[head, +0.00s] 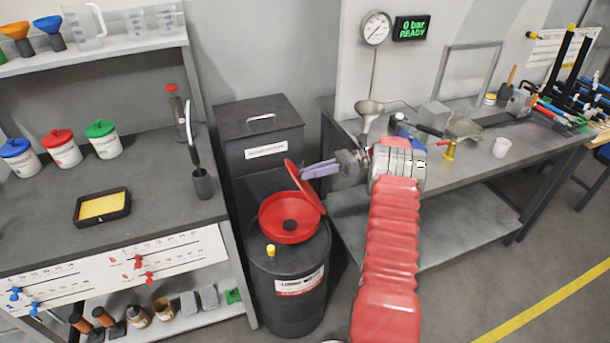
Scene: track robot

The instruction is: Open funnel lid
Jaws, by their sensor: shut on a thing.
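The red funnel (291,228) sits on top of a black drum (287,290) in the middle of the view. Its red lid (308,187) is tilted up at the funnel's right rear side, leaving the bowl and its dark centre hole visible. My gripper (312,171) comes in from the right with its purple-grey fingers at the upper part of the lid. It is shut on the lid near its upper edge; the exact contact is small and partly hidden.
A dark bin (258,130) with a handle stands behind the drum. A shelf unit (165,180) with buckets stands close on the left. Open floor (480,285) lies at the lower right.

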